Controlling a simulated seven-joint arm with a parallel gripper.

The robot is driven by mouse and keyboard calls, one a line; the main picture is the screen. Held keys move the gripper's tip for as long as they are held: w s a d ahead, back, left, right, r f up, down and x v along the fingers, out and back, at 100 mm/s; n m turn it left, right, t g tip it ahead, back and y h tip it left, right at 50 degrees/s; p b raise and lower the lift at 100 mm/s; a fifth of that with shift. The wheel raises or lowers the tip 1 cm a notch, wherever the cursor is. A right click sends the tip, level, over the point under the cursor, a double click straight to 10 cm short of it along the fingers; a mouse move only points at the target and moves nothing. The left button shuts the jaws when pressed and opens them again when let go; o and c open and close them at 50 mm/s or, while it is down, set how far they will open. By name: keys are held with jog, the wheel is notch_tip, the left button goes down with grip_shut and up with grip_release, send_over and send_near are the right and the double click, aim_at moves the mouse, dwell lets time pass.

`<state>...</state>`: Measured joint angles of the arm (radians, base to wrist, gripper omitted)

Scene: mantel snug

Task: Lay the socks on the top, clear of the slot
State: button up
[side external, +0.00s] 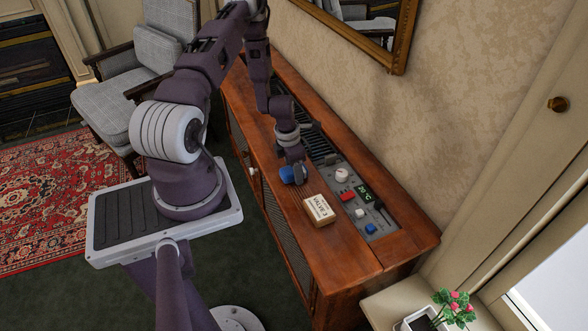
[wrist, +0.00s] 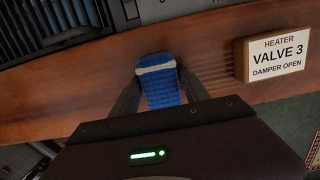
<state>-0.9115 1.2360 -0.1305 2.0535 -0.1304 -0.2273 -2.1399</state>
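The socks are a blue bundle with a pale band, seen in the wrist view (wrist: 162,85) between my fingertips and in the side view (side external: 287,175) near the front edge of the wooden top (side external: 343,248). My gripper (wrist: 160,82) points down with one finger on each side of the socks, and they fill the gap. It also shows in the side view (side external: 296,172), partly covering them. I cannot tell whether the socks touch the wood. The slot with dark slats (side external: 318,146) runs along the back of the top, behind the socks; it shows at upper left in the wrist view (wrist: 70,18).
A box sign reading "VALVE 3" (side external: 319,209) stands just right of the socks. A control panel (side external: 362,202) with knobs, coloured buttons and a green display lies behind it. The wood toward the right end is bare. A framed mirror (side external: 385,55) hangs above.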

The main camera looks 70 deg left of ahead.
jog(key=shift+o, duration=0.9)
notch_tip(320, 180, up, 12)
jog(key=s, duration=0.1)
notch_tip(320, 180, up, 12)
jog(key=m+t, duration=0.1)
jog(key=m, duration=0.9)
send_over(290, 170)
jog(key=w+d, duration=0.4)
jog(key=d, duration=0.3)
jog(key=s+d+r+m+t, duration=0.1)
jog(key=s+d+r+m, duration=0.2)
jog(key=d+r+m, duration=0.7)
jog(key=s+d+r+m+t, duration=0.1)
jog(key=s+d+r+m, duration=0.3)
jog(key=s+m, duration=0.3)
jog(key=s+d+r+m+t, duration=0.1)
jog(key=s+d+r+m, duration=0.3)
jog(key=m, duration=0.5)
jog(key=s, duration=0.2)
jog(key=shift+s+r, duration=0.3)
jog(key=shift+s, duration=0.1)
